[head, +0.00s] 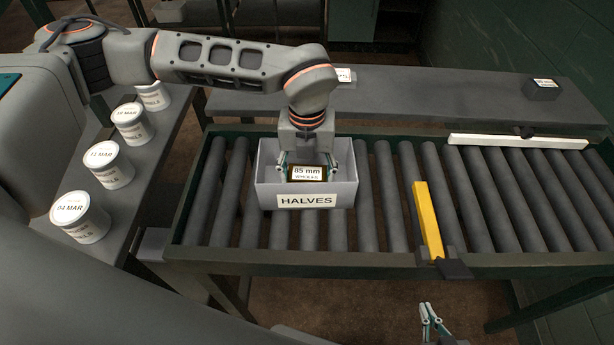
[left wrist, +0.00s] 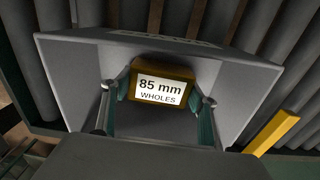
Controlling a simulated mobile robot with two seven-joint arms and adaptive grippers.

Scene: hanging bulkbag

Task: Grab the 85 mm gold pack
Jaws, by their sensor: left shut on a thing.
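The gold pack (head: 307,174), labelled "85 mm WHOLES", is inside the grey bin (head: 305,202) labelled "HALVES" on the roller conveyor. In the left wrist view the pack (left wrist: 160,88) sits between the two fingers of my left gripper (left wrist: 158,105), with a finger against each side. My left gripper (head: 308,165) reaches down into the bin from above and is shut on the pack. The pack's underside is hidden, so I cannot tell whether it touches the bin floor. My right gripper (head: 430,315) is at the bottom of the head view, away from the conveyor, its fingers slightly apart.
Several white labelled tubs (head: 108,164) stand on a side bench at left. A yellow bar (head: 428,220) crosses the conveyor (head: 375,200) right of the bin. A white bar (head: 518,141) lies at the far right edge. A dark shelf (head: 420,97) runs behind.

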